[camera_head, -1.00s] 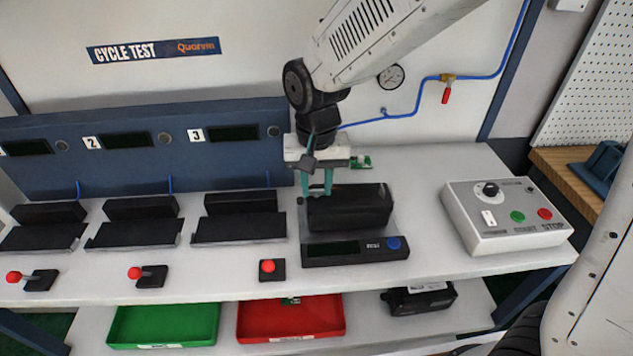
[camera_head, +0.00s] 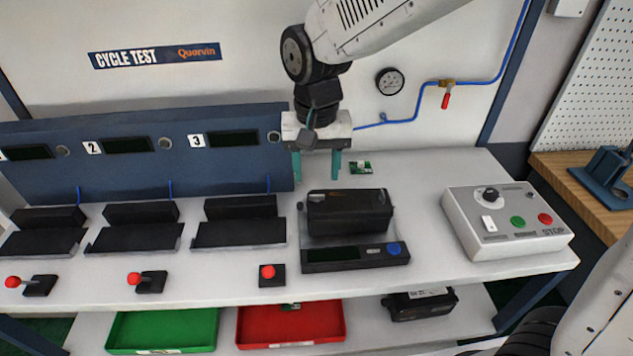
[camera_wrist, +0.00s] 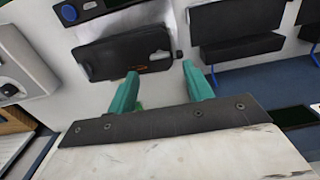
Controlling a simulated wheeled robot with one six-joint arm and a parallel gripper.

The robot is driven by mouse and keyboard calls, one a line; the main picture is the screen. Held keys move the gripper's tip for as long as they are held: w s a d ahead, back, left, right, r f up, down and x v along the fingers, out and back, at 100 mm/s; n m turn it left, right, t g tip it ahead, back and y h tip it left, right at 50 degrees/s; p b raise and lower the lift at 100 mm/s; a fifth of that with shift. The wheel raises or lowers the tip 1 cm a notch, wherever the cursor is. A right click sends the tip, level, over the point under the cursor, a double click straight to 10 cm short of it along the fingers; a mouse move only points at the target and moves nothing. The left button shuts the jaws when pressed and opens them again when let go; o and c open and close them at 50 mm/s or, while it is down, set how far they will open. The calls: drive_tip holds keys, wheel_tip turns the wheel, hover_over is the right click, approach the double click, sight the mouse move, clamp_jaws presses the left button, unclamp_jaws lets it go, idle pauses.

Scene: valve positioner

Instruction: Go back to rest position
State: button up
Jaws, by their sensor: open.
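My gripper (camera_head: 317,166) is open, with its two teal fingers apart and nothing between them. It hangs above the bench, over and slightly behind a black box-shaped positioner (camera_head: 349,212). The positioner rests on a scale-like device (camera_head: 355,257) with a dark display and a blue button. In the wrist view the teal fingers (camera_wrist: 162,92) are spread, and the black positioner (camera_wrist: 125,50) lies beyond their tips, apart from them.
A blue panel (camera_head: 60,165) with numbered displays and black cradles (camera_head: 240,232) stands left. A grey control box (camera_head: 507,222) is on the right. A small green board (camera_head: 361,168) lies behind the positioner. Green (camera_head: 163,330) and red (camera_head: 291,323) trays sit on the lower shelf.

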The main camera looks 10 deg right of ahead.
drive_tip(key=shift+r, duration=1.3)
drive_tip(key=shift+s+n, duration=0.15)
drive_tip(key=shift+n, duration=0.15)
drive_tip(key=s+d+r, duration=0.2)
drive_tip(key=s+d, duration=0.7)
drive_tip(key=d, duration=0.1)
drive_tip(key=s+d+r+t, duration=0.1)
drive_tip(key=s+d+r, duration=0.1)
drive_tip(key=s+d, duration=0.8)
drive_tip(key=shift+s+d+r, duration=0.25)
drive_tip(key=shift+s+r, duration=0.05)
